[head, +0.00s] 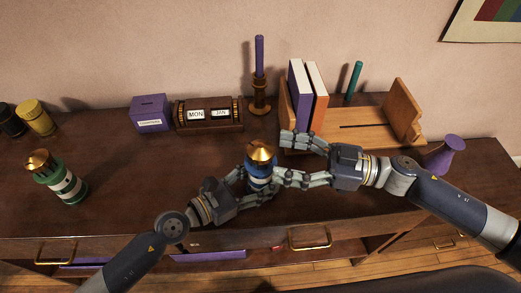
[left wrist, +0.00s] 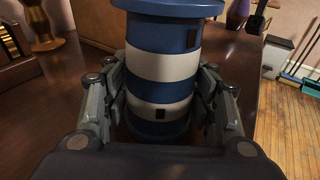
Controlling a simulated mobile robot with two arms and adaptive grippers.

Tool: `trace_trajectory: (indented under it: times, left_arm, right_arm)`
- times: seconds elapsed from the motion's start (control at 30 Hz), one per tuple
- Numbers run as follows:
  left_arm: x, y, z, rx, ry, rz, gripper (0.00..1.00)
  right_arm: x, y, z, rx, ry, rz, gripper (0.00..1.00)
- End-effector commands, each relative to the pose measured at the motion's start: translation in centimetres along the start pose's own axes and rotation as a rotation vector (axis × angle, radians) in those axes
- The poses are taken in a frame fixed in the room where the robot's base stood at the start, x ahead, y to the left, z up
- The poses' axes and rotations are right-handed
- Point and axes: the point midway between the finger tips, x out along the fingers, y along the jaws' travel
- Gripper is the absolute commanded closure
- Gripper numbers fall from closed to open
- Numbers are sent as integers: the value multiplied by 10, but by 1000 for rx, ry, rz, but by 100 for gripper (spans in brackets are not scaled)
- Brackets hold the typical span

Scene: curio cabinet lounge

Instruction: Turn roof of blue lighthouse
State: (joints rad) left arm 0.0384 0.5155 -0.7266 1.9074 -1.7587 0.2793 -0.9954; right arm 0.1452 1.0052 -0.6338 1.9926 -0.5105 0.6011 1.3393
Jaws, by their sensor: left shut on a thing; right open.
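The blue lighthouse (head: 260,176) stands on the dark wooden cabinet top, with blue and white bands and a brass cone roof (head: 262,151). My left gripper (head: 250,186) is shut on its body. In the left wrist view the banded body (left wrist: 160,70) stands upright between the fingers of my left gripper (left wrist: 160,112), and the roof is out of frame. My right gripper (head: 285,160) is open, to the right of the lighthouse, one finger behind near the roof's height and one lower beside the body. Whether it touches the lighthouse I cannot tell.
A green lighthouse (head: 65,183) stands at the left. A purple box (head: 150,113), a calendar block (head: 208,114), a candlestick (head: 260,97) and a wooden book rack (head: 352,137) line the back. A purple vase (head: 444,155) stands right. The cabinet top between the lighthouses is clear.

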Motion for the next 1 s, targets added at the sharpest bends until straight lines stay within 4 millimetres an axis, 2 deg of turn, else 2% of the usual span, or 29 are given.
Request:
trace_trajectory:
  times: [0.1,0.3,0.43,0.7,0.73,0.77,0.9,0.93,1.0]
  left_arm:
    - [-1,0,-6,0,11,-2,90]
    - [-1,0,-6,0,11,-1,90]
    - [-1,0,-6,0,11,-1,90]
    - [-1,0,-5,-1,10,-1,90]
    - [-1,0,-5,-1,10,-1,90]
    - [-1,0,-5,-1,10,-1,90]
    - [-1,0,-5,-1,10,-1,90]
    - [-1,0,-5,-1,10,-1,90]
    - [-1,0,-5,-1,10,-1,90]
  right_arm:
    - [24,0,-1,-2,4,-1,32]
    - [50,0,0,0,2,1,32]
    - [57,0,0,-1,0,0,32]
    - [58,0,1,1,0,1,32]
    - [58,0,1,1,0,1,34]
    - [58,0,1,0,0,1,41]
    - [58,0,1,0,0,1,73]
    - [58,0,1,0,0,1,77]
    - [58,0,1,0,0,0,77]
